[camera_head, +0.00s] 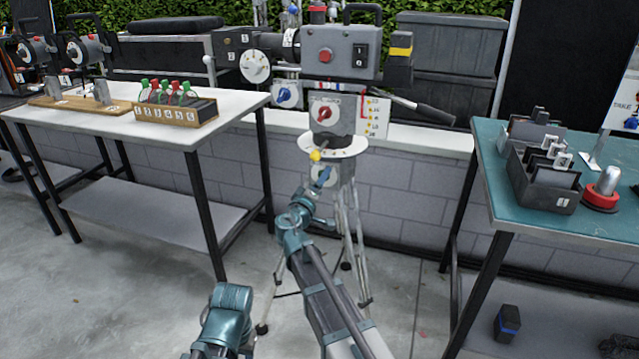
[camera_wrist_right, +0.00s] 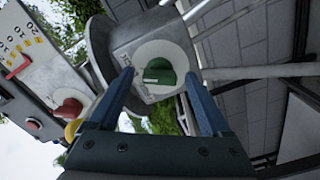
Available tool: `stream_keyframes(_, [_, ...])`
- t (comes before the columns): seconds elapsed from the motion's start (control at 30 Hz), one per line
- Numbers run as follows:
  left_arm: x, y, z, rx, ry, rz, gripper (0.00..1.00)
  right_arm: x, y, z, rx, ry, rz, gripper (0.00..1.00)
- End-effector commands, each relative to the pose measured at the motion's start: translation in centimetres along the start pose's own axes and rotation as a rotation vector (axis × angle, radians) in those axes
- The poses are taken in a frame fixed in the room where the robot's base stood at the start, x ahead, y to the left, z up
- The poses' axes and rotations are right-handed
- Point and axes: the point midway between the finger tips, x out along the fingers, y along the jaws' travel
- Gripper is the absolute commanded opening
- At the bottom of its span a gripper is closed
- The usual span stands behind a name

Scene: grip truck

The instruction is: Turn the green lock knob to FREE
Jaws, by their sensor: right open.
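The green lock knob (camera_wrist_right: 158,76) sits on a white round dial on a grey plate under the camera head. Its raised bar lies roughly level in the right wrist view. My right gripper (camera_wrist_right: 158,80) is open, with one blue finger on each side of the knob. I see no contact with it, and cannot tell how deep the fingers reach. In the head view my right gripper (camera_head: 325,178) is just below the camera mount and hides the knob. My left gripper is not in view.
Above are a red knob (camera_head: 324,114), a blue knob (camera_head: 284,95) and a yellow knob (camera_head: 315,155). A pan handle (camera_head: 425,110) sticks out right. Tripod legs (camera_head: 362,260) stand below. A white table (camera_head: 60,115) is left and a teal table (camera_head: 490,160) right.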

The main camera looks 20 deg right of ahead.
Motion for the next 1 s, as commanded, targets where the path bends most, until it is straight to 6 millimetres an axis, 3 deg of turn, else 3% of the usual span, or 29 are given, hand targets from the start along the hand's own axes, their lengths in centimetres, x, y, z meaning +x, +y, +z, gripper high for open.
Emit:
stream_keyframes(0.23, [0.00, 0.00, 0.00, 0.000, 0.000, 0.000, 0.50, 0.01, 0.00, 0.01, 0.000, 0.000, 0.000, 0.81])
stream_keyframes(0.6, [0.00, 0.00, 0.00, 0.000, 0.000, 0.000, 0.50, -0.01, -0.01, 0.00, 0.000, 0.000, 0.000, 0.14])
stream_keyframes(0.7, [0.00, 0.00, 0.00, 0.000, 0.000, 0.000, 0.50, -0.02, -0.01, -0.01, 0.000, 0.000, 0.000, 0.00])
stream_keyframes(1.0, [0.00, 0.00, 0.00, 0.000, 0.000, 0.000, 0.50, -0.02, -0.02, -0.01, -0.048, 0.000, 0.000, 0.00])
